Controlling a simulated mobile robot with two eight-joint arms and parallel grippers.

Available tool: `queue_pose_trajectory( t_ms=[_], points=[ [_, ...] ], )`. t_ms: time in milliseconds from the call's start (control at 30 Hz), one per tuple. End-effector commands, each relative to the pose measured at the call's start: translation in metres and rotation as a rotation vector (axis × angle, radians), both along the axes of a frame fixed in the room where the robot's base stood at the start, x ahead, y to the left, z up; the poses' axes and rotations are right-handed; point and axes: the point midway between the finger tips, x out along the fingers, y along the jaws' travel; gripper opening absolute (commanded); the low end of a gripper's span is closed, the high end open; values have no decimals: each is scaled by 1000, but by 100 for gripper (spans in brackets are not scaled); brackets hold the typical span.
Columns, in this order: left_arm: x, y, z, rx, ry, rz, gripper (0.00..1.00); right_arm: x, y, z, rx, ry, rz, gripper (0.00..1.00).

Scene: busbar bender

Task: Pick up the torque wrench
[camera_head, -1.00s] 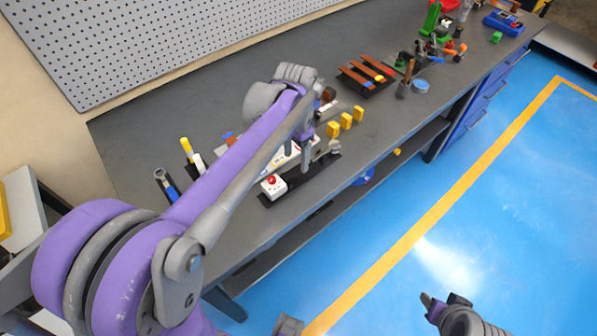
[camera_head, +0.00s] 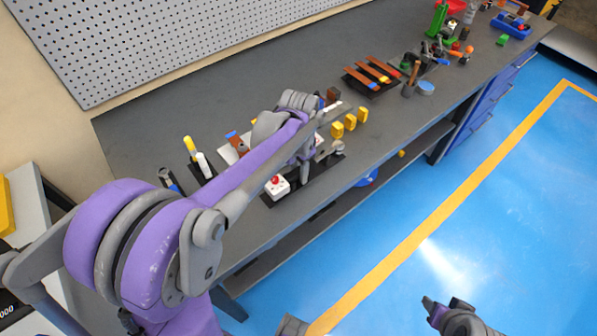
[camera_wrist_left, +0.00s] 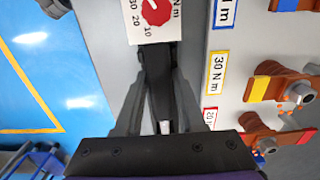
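A dark, bar-like part (camera_wrist_left: 160,85), which looks like the torque wrench handle, runs between the grey fingers of my left gripper (camera_wrist_left: 161,75) in the left wrist view. A white block with a red dial (camera_wrist_left: 155,12) is at its upper end; the block also shows in the head view (camera_head: 277,187). In the head view my left gripper (camera_head: 304,172) is low over the near edge of the bench, with the arm hiding part of this spot. Whether the fingers press on the dark part is unclear. My right gripper (camera_head: 441,309) is away from the bench, over the floor, its fingers too small to judge.
A white panel with torque labels (camera_wrist_left: 225,85) and copper bars lies right beside my left gripper. Yellow blocks (camera_head: 343,125), a black rack of copper bars (camera_head: 371,79) and hand tools stand along the bench (camera_head: 140,125). The blue floor (camera_head: 500,200) is clear.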

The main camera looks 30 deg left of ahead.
Motion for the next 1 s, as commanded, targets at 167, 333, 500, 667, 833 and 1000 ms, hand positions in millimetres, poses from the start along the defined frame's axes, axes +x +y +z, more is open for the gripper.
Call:
queue_pose_trajectory(
  t_ms=[167,333,500,667,833,1000],
  points=[
    [0,0,0,0,0,0,4,0,0,0,0,0,0,50],
    [0,0,0,0,0,0,0,0,0,0,0,0,0,50],
    [0,0,0,0,0,0,0,0,0,0,0,0,0,50],
    [0,0,5,0,0,0,0,0,0,1,0,0,0,50],
    [0,0,30,0,0,0,0,1,0,3,0,-2,0,50],
    [0,0,65,0,0,1,0,2,0,6,0,-3,0,50]
  ],
)
